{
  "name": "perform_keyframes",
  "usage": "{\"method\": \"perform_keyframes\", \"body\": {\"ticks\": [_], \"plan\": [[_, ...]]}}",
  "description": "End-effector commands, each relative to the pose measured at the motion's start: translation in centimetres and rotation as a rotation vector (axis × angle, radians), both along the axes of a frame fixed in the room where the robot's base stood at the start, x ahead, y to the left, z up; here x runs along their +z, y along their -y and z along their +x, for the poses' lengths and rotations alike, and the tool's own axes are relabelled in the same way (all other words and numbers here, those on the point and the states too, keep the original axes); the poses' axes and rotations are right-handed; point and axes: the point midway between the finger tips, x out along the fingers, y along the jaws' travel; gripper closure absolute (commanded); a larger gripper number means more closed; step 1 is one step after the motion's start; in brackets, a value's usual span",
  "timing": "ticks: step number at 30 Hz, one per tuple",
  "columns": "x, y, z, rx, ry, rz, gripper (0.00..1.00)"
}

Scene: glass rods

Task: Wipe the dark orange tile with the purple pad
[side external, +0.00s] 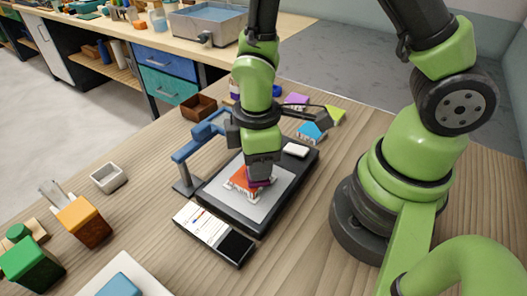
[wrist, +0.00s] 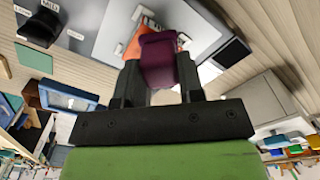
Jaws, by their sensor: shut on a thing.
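The dark orange tile (side external: 237,183) lies on the grey sheet of a black-framed board, and a corner of it shows in the wrist view (wrist: 133,44). My gripper (side external: 262,172) points down over the tile and is shut on the purple pad (side external: 262,182). The pad fills the space between the fingers in the wrist view (wrist: 159,60). It is at the tile, over its right part; whether it presses on the surface is hard to tell. The fingers and pad hide part of the tile.
A blue clamp-like stand (side external: 187,175) rises at the board's left edge. A white and black box (side external: 214,234) lies in front of the board (side external: 248,226). A small white tray (side external: 108,178) stands to the left.

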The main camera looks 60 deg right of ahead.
Motion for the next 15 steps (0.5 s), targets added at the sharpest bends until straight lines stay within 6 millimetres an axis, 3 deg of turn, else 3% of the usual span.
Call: {"method": "perform_keyframes", "body": {"ticks": [15], "plan": [[-0.4,0.0,4.8,0.000,-0.001,-0.001,0.87]]}}
